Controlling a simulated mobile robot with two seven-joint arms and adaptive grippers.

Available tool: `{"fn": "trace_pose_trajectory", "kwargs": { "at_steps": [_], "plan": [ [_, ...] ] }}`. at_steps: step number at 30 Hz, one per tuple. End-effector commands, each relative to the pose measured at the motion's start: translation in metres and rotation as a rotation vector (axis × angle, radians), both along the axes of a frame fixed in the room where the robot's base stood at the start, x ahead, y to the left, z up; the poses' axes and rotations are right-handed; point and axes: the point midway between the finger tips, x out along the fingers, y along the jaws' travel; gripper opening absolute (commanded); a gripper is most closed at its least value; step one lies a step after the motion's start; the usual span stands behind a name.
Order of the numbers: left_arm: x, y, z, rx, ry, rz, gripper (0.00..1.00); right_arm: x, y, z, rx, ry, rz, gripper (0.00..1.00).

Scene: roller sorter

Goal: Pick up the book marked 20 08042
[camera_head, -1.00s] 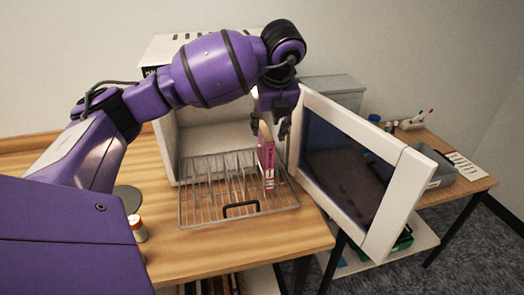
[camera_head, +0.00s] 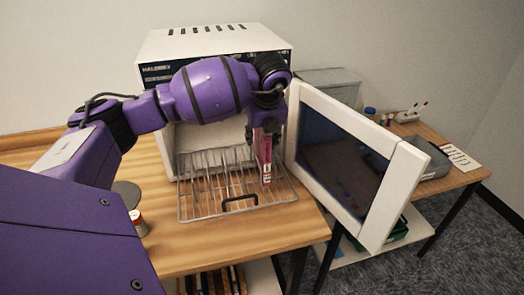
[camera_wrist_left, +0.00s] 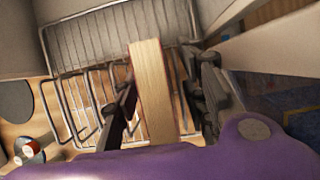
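A pink-red book (camera_head: 265,173) stands upright in the wire rack at the open white cabinet. Its marking is too small to read. In the left wrist view its pale page edge (camera_wrist_left: 152,92) lies between my fingers. My left gripper (camera_head: 263,139) is lowered over the book's upper part from above. In the left wrist view the gripper (camera_wrist_left: 160,105) is open, with one finger on each side of the book. A narrow gap shows on the right side. Contact on the left side is unclear. My right gripper is not in view.
The wire rack (camera_head: 205,208) has several upright dividers and a black front handle. The white cabinet (camera_head: 160,50) stands behind it, its door (camera_head: 400,180) swung open to the right. A small jar (camera_head: 138,222) stands left of the rack. A side table (camera_head: 455,180) is at the right.

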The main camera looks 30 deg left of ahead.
Motion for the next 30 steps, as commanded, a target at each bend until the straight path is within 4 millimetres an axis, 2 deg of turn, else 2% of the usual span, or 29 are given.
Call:
{"fn": "trace_pose_trajectory", "kwargs": {
  "at_steps": [24, 25, 30],
  "plan": [
    [-0.0001, 0.0, -0.0046, 0.001, 0.001, 0.0, 0.39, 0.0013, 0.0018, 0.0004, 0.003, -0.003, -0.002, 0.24],
    [-0.0001, 0.0, -0.0046, 0.001, 0.001, 0.0, 0.38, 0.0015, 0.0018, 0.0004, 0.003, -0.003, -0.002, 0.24],
    [-0.0001, 0.0, -0.0045, 0.0, 0.0, 0.0, 0.15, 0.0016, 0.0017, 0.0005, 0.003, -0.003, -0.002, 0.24]
  ]
}}
